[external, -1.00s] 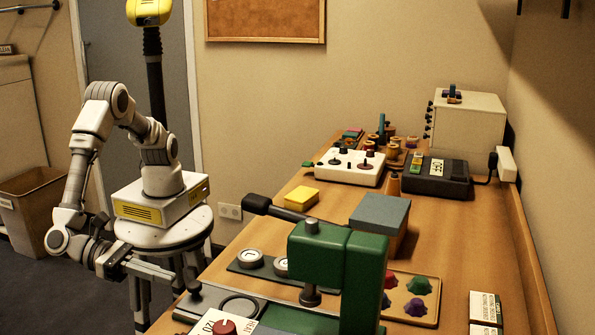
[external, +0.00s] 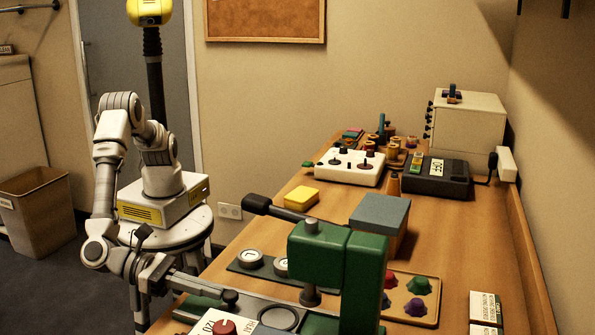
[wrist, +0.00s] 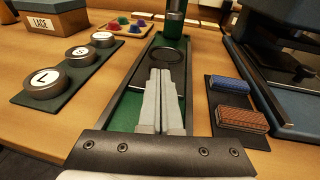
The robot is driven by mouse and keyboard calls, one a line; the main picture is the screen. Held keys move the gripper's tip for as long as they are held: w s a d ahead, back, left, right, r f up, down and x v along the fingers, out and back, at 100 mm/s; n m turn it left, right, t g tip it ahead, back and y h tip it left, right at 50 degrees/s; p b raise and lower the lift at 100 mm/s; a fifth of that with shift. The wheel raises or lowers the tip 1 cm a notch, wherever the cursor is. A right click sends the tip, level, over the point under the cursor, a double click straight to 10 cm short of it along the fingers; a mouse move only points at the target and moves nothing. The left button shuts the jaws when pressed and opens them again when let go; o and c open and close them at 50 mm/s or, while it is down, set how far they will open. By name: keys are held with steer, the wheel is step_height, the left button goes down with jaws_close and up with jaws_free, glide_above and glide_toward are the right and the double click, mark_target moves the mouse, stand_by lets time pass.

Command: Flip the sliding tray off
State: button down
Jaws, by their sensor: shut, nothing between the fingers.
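The green press (external: 362,270) stands at the front of the table, its long dark lever (external: 275,208) raised toward the left. The sliding tray (external: 255,308), a dark plate with a round ring and a small knob, lies in the green base below the press. In the wrist view the tray (wrist: 139,80) runs ahead, its ring near the press. My gripper (external: 217,292) is shut and empty, low at the tray's knob end. Its fingers (wrist: 162,75) lie over the channel and hide the near part of the tray. I cannot tell whether they touch the knob.
A dark strip with round lettered weights (wrist: 78,54) lies left of the channel. Blue and orange-brown blocks (wrist: 240,118) sit close on the right. A grey-lidded box (external: 380,213) and a tray of coloured pieces (external: 411,294) stand behind the press.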

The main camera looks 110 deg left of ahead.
mark_target(240, 310)
steer(key=x, duration=0.3)
steer(key=d+r+x, duration=0.1)
steer(key=x, duration=0.1)
steer(key=shift+w+a, duration=0.15)
steer(key=shift+w, duration=0.55)
steer(key=shift+a, duration=0.1)
steer(key=shift+r, duration=0.1)
steer(key=p+v, duration=0.1)
steer(key=v, duration=1.3)
steer(key=shift+s+p, duration=0.25)
steer(key=shift+p, duration=0.15)
